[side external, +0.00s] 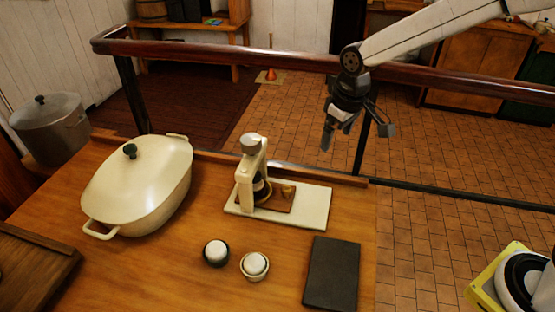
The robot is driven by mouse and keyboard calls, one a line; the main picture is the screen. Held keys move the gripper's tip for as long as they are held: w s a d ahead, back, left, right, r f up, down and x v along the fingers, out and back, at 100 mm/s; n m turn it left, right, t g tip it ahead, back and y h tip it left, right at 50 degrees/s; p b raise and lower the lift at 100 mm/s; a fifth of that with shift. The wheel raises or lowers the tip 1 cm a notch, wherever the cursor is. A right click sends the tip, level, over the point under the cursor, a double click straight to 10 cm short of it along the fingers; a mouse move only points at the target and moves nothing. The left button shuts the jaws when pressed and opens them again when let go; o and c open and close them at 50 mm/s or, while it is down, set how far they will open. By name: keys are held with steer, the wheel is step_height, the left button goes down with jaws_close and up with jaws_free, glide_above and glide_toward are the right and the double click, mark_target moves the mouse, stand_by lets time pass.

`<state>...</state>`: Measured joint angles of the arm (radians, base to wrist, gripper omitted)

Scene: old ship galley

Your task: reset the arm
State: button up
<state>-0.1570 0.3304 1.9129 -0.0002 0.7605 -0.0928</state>
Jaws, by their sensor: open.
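My gripper (336,135) hangs from my white arm at the upper right of the side external view, pointing down. It is open and I see nothing held in it. It appears raised above the table, to the right of a cream press-like device (251,165). That device stands upright on a pale board (313,208) on the wooden table (150,275). The fingertips are small and dark in this view.
A cream lidded casserole (140,185) stands at the table's left. Two small round pots, one dark (215,253) and one pale (254,266), sit at the front. A dark flat book-like slab (331,273) lies right of them. A wooden rail (300,62) runs behind.

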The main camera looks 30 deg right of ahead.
steer(key=s+d+f+m, duration=0.1)
steer(key=s+d+f, duration=0.1)
steer(key=s, duration=0.5)
steer(key=s+d+f+m+t, duration=0.1)
steer(key=s+d+f, duration=0.2)
steer(key=s+d, duration=0.2)
steer(key=s, duration=0.3)
steer(key=shift+s+m, duration=0.2)
steer(key=shift+m, duration=0.2)
